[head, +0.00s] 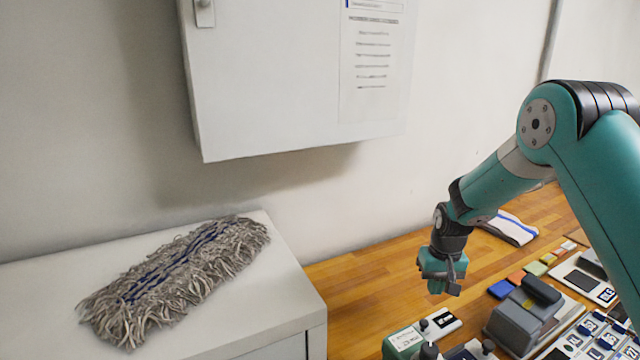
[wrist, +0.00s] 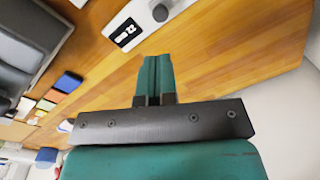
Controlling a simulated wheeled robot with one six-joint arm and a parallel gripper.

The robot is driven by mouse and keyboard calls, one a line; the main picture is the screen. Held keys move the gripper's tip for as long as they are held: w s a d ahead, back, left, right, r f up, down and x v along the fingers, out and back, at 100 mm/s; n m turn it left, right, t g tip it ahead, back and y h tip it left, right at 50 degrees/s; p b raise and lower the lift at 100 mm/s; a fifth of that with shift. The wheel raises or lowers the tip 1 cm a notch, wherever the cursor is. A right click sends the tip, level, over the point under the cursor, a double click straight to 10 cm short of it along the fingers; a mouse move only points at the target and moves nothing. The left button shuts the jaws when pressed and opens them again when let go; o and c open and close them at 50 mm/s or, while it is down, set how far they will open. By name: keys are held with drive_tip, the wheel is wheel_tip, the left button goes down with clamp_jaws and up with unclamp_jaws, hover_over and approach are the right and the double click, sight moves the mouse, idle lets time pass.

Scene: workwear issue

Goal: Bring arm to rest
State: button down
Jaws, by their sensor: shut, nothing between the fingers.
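My teal arm comes in from the right in the head view and bends down over the wooden counter (head: 350,279). My gripper (head: 446,290) hangs above the counter, pointing down, with clear space around it. In the wrist view the two teal fingers of my gripper (wrist: 154,62) lie together with nothing between them. Bare wood of the counter (wrist: 215,60) shows beyond them.
A grey mop head (head: 180,275) lies on the white cabinet (head: 275,300) at left. A white wall cabinet (head: 275,80) hangs above. A grey device (head: 520,325), coloured blocks and a folded white cloth (head: 512,229) are on the counter. Bare wood lies left of my gripper.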

drive_tip(key=s+a+r+n+y+b, duration=0.2)
drive_tip(key=s+a+r+n+b, duration=0.25)
drive_tip(key=s+a+r, duration=0.7)
drive_tip(key=s+a+r+n+y+b, duration=0.1)
drive_tip(key=s+a+b, duration=0.1)
drive_tip(key=s, duration=0.8)
drive_tip(key=s+a+r+n+b, duration=0.1)
drive_tip(key=s+a+r+n, duration=0.1)
drive_tip(key=s, duration=0.9)
drive_tip(key=shift+s+r+y+b, duration=0.2)
drive_tip(key=shift+y+b, duration=0.2)
drive_tip(key=shift+d, duration=0.15)
